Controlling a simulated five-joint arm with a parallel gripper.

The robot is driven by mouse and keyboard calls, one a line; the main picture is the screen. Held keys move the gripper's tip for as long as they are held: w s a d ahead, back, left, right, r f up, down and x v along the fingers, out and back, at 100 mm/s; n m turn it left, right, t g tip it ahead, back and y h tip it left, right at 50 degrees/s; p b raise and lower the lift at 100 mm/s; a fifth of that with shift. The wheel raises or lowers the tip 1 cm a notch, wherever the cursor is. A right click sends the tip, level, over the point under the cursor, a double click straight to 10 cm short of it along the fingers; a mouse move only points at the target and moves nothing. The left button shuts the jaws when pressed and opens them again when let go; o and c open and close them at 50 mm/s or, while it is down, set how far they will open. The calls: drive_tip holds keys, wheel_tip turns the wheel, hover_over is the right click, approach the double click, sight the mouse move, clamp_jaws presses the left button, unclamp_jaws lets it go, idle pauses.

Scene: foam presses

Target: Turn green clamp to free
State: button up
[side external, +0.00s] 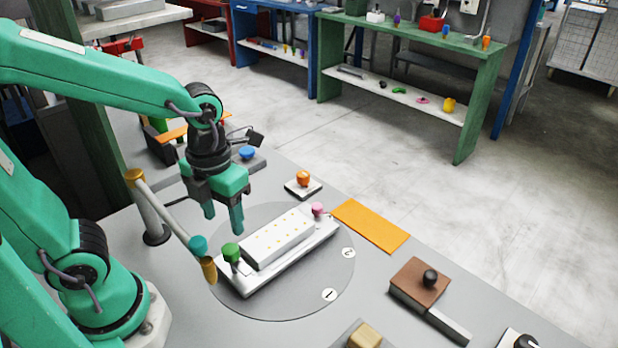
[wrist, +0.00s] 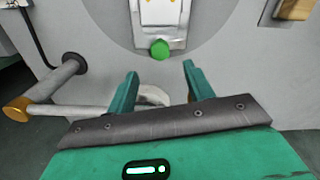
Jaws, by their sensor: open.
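The green clamp (side external: 231,254) has a green knob and stands at the near-left end of a long white plate (side external: 247,286). Its knob (wrist: 159,49) also shows in the wrist view, just beyond and between the fingertips. The pink clamp (side external: 317,209) is at the plate's far end. A white block (side external: 285,232) with small yellow dots lies on the plate between them. My gripper (side external: 222,222) is open and empty, pointing down above the plate's left side. In the wrist view, its fingers (wrist: 160,70) are apart and nothing is between them.
A jointed bar (side external: 166,207) with orange ends and a teal knob reaches close to the green clamp. The grey disc (side external: 320,270) under the plate has labels 1 and 2. An orange mat (side external: 371,225) and a brown block (side external: 413,280) lie to the right.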

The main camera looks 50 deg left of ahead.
drive_tip(key=n, duration=0.5)
drive_tip(key=shift+n, duration=0.3)
drive_tip(key=n, duration=0.9)
drive_tip(key=shift+f, duration=0.1)
drive_tip(key=n, duration=1.3)
drive_tip(key=shift+n, duration=0.4)
drive_tip(key=n, duration=0.4)
drive_tip(key=shift+f, duration=0.1)
drive_tip(key=n, duration=0.4)
drive_tip(key=shift+n, duration=0.3)
